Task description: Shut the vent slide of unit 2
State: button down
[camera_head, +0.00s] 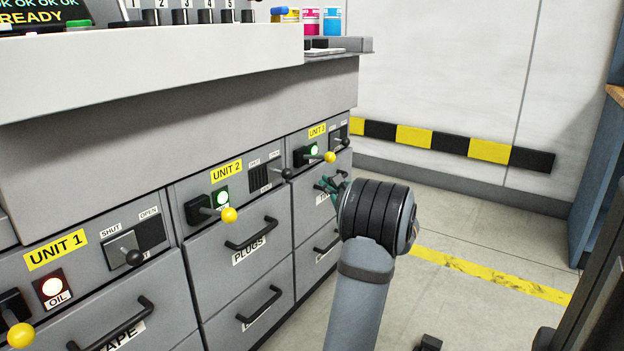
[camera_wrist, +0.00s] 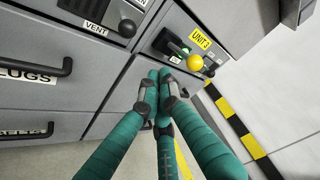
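The vent slide of unit 2 (camera_head: 276,172) is on the machine front, right of the yellow UNIT 2 label. Its plate and black knob (camera_head: 287,174) sit on the OPEN side, and dark louvres (camera_head: 258,179) show to the left. In the wrist view the knob (camera_wrist: 127,28) is at the upper left, above the VENT label. My gripper (camera_head: 330,184) is in front of the unit 3 drawers, right of and below the slide, partly hidden by my wrist. In the wrist view its teal fingers (camera_wrist: 159,73) have their tips together, with nothing seen between them. It is apart from the knob.
Unit 3's yellow ball lever (camera_wrist: 194,62) is close to my fingertips in the picture. Unit 2's yellow ball lever (camera_head: 229,215) sticks out left of the slide. Drawer handles (camera_head: 251,234) project below. Unit 1's slide (camera_head: 122,250) is on its SHUT side.

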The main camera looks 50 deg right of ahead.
aim_at(283, 173)
jog(key=r+b+x, duration=0.1)
jog(key=x, duration=0.9)
jog(key=a+b, duration=0.1)
jog(key=a, duration=0.3)
jog(key=shift+w+a+f+b, duration=0.1)
jog(key=shift+w+a+b, duration=0.1)
jog(key=shift+b, duration=0.15)
